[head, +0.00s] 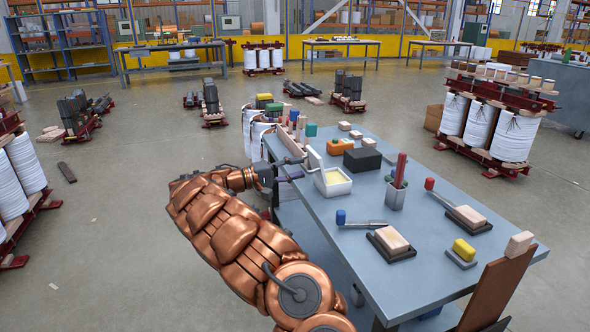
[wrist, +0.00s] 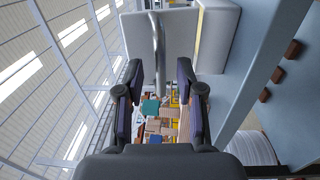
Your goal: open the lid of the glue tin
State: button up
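The glue tin (head: 333,187) is a pale square box near the left edge of the table, with yellow glue showing inside. Its lid (head: 316,160) stands raised, tilted up on the tin's left side. In the wrist view the lid (wrist: 178,38) is a grey panel beside the tin's wall (wrist: 218,35), with a gap and a yellow strip between them. A curved metal handle (wrist: 157,45) runs from the lid between my fingers. My gripper (head: 291,172) is at the lid's left; in the wrist view my gripper (wrist: 160,72) is open, its fingers apart either side of the handle.
The blue-grey table (head: 325,210) holds a black box (head: 362,160) behind the tin and a metal cup (head: 395,197) of tools to its right. An orange tool (head: 340,146) and small blocks lie further back. Brushes and wooden blocks lie in front. Table between tin and cup is clear.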

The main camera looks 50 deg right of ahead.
jog(key=v, duration=1.2)
jog(key=shift+f, duration=0.1)
